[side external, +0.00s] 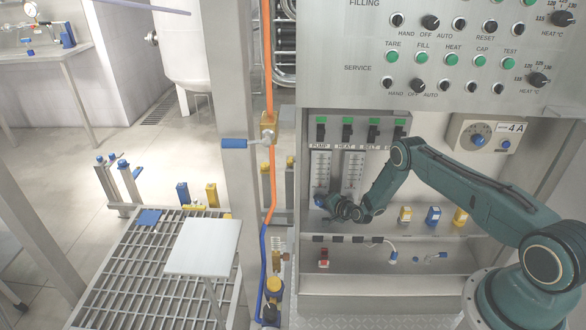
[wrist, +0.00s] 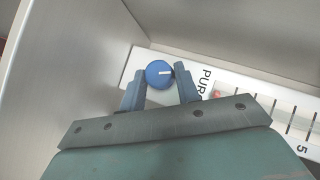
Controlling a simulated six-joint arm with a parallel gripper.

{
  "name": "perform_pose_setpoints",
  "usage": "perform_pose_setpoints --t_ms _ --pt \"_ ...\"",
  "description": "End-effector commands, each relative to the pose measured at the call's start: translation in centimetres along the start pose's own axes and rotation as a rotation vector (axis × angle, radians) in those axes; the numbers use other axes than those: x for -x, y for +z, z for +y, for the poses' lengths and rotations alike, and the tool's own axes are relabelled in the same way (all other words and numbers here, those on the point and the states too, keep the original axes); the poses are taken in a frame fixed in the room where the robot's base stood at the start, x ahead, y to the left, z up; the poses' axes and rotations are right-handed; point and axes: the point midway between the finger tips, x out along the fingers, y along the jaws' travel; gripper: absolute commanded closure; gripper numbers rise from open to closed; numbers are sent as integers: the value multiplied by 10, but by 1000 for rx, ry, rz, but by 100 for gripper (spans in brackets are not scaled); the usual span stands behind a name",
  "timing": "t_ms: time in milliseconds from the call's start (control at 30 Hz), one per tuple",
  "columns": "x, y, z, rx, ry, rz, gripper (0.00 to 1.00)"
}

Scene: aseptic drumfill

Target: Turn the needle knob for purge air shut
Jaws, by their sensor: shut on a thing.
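The purge air needle knob (wrist: 159,73) is a round blue knob with a white pointer line, on a white scale plate with the partly visible lettering "PUR". My gripper (wrist: 160,78) has one finger on each side of the knob and is shut on it. The pointer line lies nearly level in the wrist view, toward the right finger. In the side view my gripper (side external: 326,203) is at the foot of the left flow meter (side external: 320,168), and the knob cannot be made out clearly there.
A second flow meter (side external: 352,170) stands just right. Above are breaker switches (side external: 347,130) and the control panel (side external: 445,55). Yellow and blue valve blocks (side external: 433,216) stand to the right. A metal side wall (wrist: 75,70) rises close to the left of the knob.

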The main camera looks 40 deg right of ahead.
Motion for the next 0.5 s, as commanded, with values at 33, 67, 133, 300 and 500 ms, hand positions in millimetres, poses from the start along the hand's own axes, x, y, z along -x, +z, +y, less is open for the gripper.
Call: perform_pose_setpoints --t_ms 33,67,133,300,500 --pt "1 -1 6 -26 -16 -1 91" --pt "1 -1 6 -40 -31 -3 91" --pt "0 -1 7 -75 -67 -7 91" --pt "0 0 8 -151 -144 -18 91" --pt "0 0 8 -218 -211 -28 91"
